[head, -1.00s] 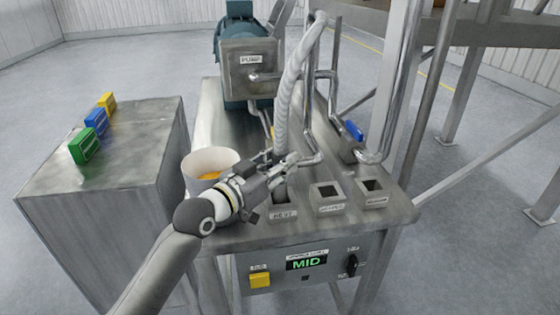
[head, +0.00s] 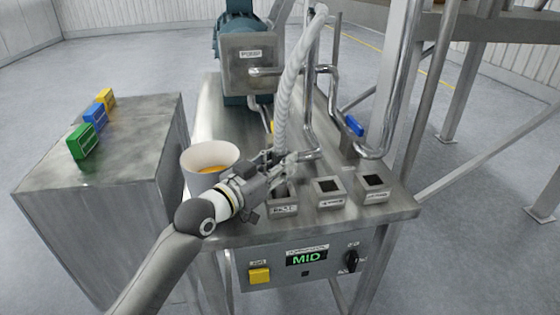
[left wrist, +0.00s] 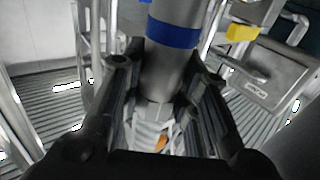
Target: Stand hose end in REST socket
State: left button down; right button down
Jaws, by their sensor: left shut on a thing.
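The pale ribbed hose (head: 287,105) hangs from a pipe at the top and runs down to my left gripper (head: 280,165). My left gripper is shut on the hose end, a grey metal tube with a blue band (left wrist: 173,33) in the left wrist view. The leftmost socket (head: 285,209), whose label is too blurred to read surely, is right below the gripper. The gripper partly covers its opening, so I cannot tell whether the hose end is inside it or above it. My right gripper is not in view.
Two more square sockets, middle (head: 328,192) and right (head: 373,188), stand on the steel table. A white bucket (head: 208,157) with orange contents is left of the gripper. Metal pipes (head: 385,100) rise behind. A control panel (head: 304,264) reads MID.

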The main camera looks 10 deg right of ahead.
pick_arm(q)
jog(key=shift+f, duration=0.5)
jog(key=c, duration=1)
grip_release()
jog(key=shift+c, duration=0.2)
jog(key=shift+f, duration=0.1)
notch_tip(320, 180, up, 13)
jog(key=p, duration=1)
